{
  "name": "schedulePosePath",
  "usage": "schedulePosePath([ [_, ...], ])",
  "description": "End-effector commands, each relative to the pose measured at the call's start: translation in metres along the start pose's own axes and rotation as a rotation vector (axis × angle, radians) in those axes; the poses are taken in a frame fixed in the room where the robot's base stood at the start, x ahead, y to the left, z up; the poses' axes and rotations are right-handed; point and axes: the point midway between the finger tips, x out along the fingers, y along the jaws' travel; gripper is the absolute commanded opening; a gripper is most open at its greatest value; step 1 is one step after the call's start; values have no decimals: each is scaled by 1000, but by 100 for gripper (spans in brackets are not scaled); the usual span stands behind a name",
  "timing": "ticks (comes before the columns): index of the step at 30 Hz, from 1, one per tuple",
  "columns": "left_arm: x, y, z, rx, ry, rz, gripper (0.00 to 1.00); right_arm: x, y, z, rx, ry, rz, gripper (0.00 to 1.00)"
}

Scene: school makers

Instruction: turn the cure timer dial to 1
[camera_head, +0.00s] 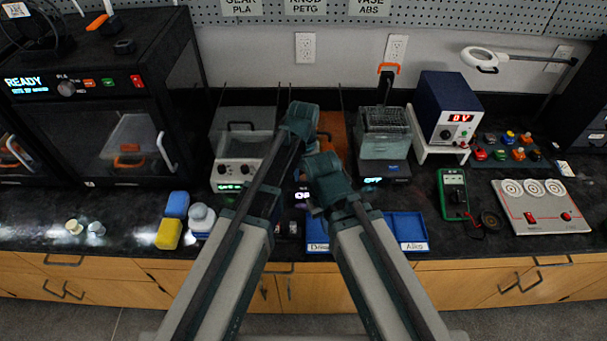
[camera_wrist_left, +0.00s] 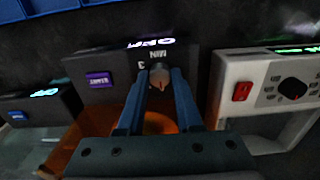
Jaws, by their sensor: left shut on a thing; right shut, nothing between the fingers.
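The cure timer dial (camera_wrist_left: 159,73) is a small grey round knob with a red mark, on a dark front panel (camera_wrist_left: 118,65). My left gripper (camera_wrist_left: 159,78) is shut on it, one blue finger on each side. The red mark points towards the gripper's palm. "MIN" and a "3" are printed by the dial; other marks are hidden. A lit display and a purple START button (camera_wrist_left: 98,79) share the panel. In the head view my left gripper (camera_head: 300,122) and right gripper (camera_head: 327,180) hide most of the orange-covered cure unit (camera_head: 332,130); the right is shut and empty.
A grey unit with knobs (camera_head: 239,171) stands left of the cure unit, and a basket-topped unit (camera_head: 384,140) stands right. Blue trays (camera_head: 407,226) lie in front. A blue power supply (camera_head: 447,100) and a multimeter (camera_head: 454,193) are further right.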

Motion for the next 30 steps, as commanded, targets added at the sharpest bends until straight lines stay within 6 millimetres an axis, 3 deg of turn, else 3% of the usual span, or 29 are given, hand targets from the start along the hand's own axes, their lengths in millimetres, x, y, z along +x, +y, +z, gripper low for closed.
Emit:
schedulePosePath([
  [30,0,0,0,624,0,0,0,0,0,0,0,0,0,0],
])
